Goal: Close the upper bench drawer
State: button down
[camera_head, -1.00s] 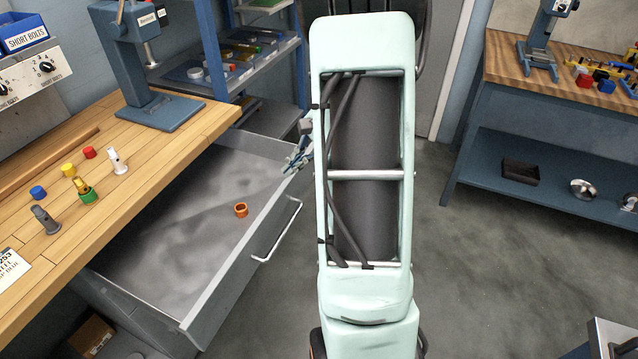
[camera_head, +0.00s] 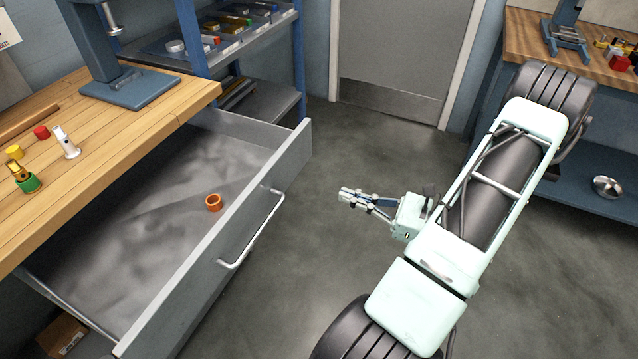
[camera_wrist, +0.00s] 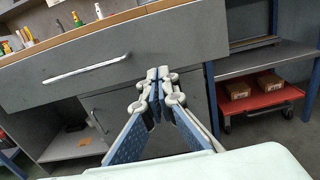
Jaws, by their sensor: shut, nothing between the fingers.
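The upper bench drawer (camera_head: 190,270) is pulled out from under the wooden bench, its grey inside open to view. An orange ring-shaped part (camera_head: 213,202) lies in it. The drawer's pale bar handle (camera_head: 252,230) is on its front. My gripper (camera_head: 344,196) is shut and empty, out in front of the drawer front and to the right of the handle, apart from it. In the wrist view, my gripper (camera_wrist: 158,76) points toward the drawer front (camera_wrist: 190,40), and the handle (camera_wrist: 85,69) is to its left.
The wooden bench top (camera_head: 120,135) carries a blue press (camera_head: 115,70) and small coloured parts. A blue shelf rack (camera_head: 240,40) stands behind the drawer. Grey floor (camera_head: 340,290) is clear between drawer and arm. Another bench (camera_head: 590,80) is at right.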

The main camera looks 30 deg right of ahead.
aim_at(286, 175)
jog(key=x, duration=1.3)
jog(key=shift+w+a+b, duration=0.15)
jog(key=shift+a+b, duration=0.1)
jog(key=shift+b, duration=0.15)
jog(key=shift+w, duration=0.1)
jog(key=shift+w+a, duration=0.1)
